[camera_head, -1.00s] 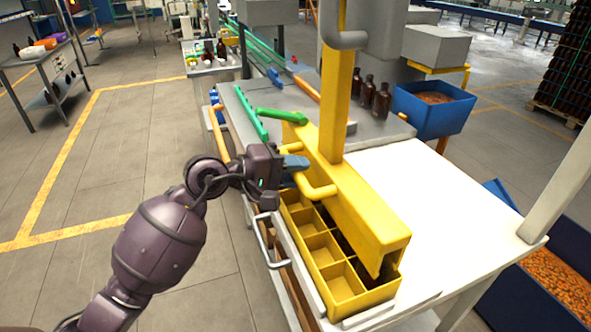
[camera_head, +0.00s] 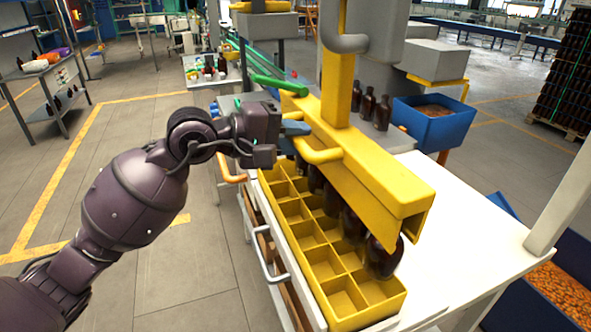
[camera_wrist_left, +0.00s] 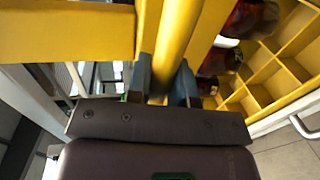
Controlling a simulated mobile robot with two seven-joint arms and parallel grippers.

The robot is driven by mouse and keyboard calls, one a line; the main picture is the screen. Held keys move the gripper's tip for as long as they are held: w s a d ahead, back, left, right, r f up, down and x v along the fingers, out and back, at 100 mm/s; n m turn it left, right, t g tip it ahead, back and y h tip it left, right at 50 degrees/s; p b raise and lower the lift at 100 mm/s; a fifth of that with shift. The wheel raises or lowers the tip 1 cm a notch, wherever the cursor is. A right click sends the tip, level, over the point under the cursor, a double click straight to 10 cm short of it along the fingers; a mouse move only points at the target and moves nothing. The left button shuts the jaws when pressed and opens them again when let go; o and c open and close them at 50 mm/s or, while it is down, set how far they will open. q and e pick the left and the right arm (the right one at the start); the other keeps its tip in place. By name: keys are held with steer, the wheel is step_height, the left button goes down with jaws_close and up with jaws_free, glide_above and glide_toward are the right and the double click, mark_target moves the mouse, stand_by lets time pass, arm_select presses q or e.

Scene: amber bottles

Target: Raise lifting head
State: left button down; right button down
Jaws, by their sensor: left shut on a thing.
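The yellow lifting head (camera_head: 365,170) hangs on its yellow post above the yellow divided crate (camera_head: 345,300). A row of amber bottles (camera_head: 383,257) hangs under the head, above or partly inside the crate's right-hand row. The left-hand cells that show are empty. My left gripper (camera_head: 297,133) is shut on the head's yellow handle (camera_head: 322,155). In the left wrist view, the blue fingers (camera_wrist_left: 160,78) close around a yellow bar, with amber bottles (camera_wrist_left: 245,18) and crate cells to the right. My right gripper is not in view.
The crate stands on a white table (camera_head: 465,215). Several amber bottles (camera_head: 368,103) stand behind the head, near a blue bin (camera_head: 437,120). Another blue bin (camera_head: 560,270) is at the lower right. The floor (camera_head: 200,270) on the left is clear.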

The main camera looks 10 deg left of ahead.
arm_select(q)
step_height(320, 180, up, 11)
steer(key=shift+f, duration=0.15)
steer(key=shift+r, duration=0.55)
steer(key=shift+a+r, duration=0.1)
steer(key=shift+r, duration=0.2)
steer(key=c, duration=1.1)
jaws_free()
steer(key=shift+o, duration=0.4)
steer(key=shift+f, duration=0.15)
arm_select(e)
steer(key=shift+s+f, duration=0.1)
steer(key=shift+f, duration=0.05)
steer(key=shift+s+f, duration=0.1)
arm_select(q)
steer(key=b+v, duration=0.2)
steer(key=v, duration=0.8)
steer(key=shift+s+a, duration=0.25)
steer(key=shift+a, duration=0.05)
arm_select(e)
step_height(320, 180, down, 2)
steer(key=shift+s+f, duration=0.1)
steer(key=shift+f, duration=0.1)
